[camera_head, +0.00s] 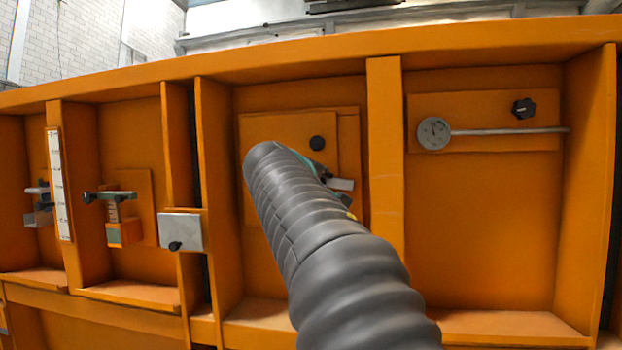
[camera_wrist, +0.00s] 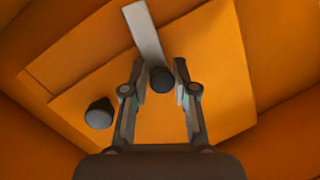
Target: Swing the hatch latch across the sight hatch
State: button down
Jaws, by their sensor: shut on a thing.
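The hatch latch (camera_wrist: 147,35) is a pale flat bar with a dark round knob (camera_wrist: 161,79) at its near end. My gripper (camera_wrist: 160,76) is shut on that knob, one finger on each side. The sight hatch (camera_wrist: 120,85) is an orange plate with a separate black knob (camera_wrist: 99,113). In the wrist view the latch runs from the top edge inward, and its knob end overlaps the plate. In the head view the hatch (camera_head: 275,128) and the pale bar (camera_head: 341,184) show beside my grey arm, which hides most of my gripper and the lower hatch.
Orange ribs (camera_head: 384,150) stand out on both sides of the hatch bay. A dial gauge (camera_head: 433,133) with a rod and a black star knob (camera_head: 524,107) are to the right. A grey block (camera_head: 181,231), a clamp (camera_head: 110,196) and a white scale (camera_head: 59,185) are to the left.

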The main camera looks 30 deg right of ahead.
jog(key=shift+w+d+f+n+g+h+b, duration=0.15)
jog(key=shift+f+n+g+h+b, duration=0.2)
jog(key=shift+f+n, duration=0.45)
jog(key=c, duration=1.3)
grip_release()
jog(key=o, duration=0.3)
jog(key=shift+d, duration=0.2)
jog(key=shift+a+r, duration=0.1)
jog(key=shift+a, duration=0.1)
jog(key=shift+a, duration=0.15)
jog(key=v, duration=1.1)
jog(key=shift+s+a, duration=0.2)
jog(key=shift+s, duration=0.1)
jog(key=shift+w, duration=0.1)
